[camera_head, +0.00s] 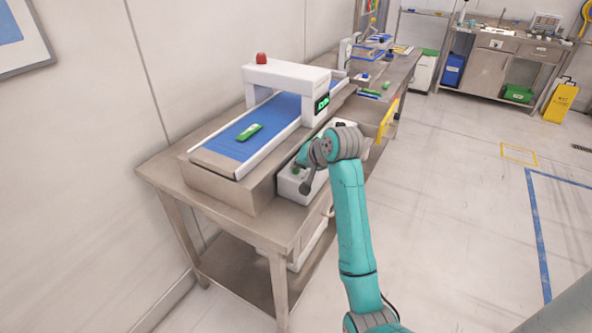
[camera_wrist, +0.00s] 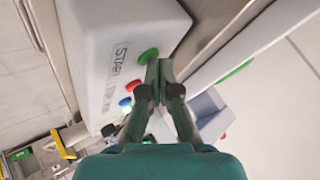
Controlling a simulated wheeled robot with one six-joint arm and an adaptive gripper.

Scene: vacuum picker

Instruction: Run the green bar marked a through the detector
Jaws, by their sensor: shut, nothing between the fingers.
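A green bar (camera_head: 249,132) lies flat on the near part of the blue conveyor belt (camera_head: 225,146), in front of the detector arch (camera_head: 285,76). The mark on the bar is too small to read. The arch is white, with a red lamp on top and a lit green display. My gripper (camera_wrist: 160,68) is shut and empty in the wrist view. Its tips are right at the green button (camera_wrist: 148,55) beside the word START on a white control box (camera_wrist: 125,30). I cannot tell whether they touch the button. In the head view my arm partly hides this box (camera_head: 290,186).
The box also has a red button (camera_wrist: 133,85) and a blue one (camera_wrist: 125,102). The steel table (camera_head: 160,173) carries the conveyor. Several green and blue bars (camera_head: 370,93) lie past the arch.

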